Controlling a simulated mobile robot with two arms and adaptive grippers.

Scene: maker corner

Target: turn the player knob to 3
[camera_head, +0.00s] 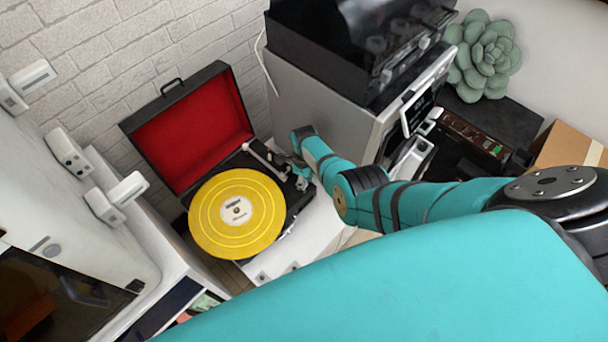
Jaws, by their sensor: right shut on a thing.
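The record player (250,159) stands open on a white surface, its red-lined lid raised at the back. A yellow record (236,213) lies on its platter. The tonearm (263,160) is at the deck's back right. My right gripper (301,181) reaches down to the right side of the deck and is shut on the player knob. The knob itself is hidden by the gripper and its setting cannot be read. My left gripper is not in view.
A grey cabinet (318,100) with a black machine (345,45) on top stands right of the player, close to my right arm. A white machine (60,200) stands at left. A succulent (484,55) is at the back right.

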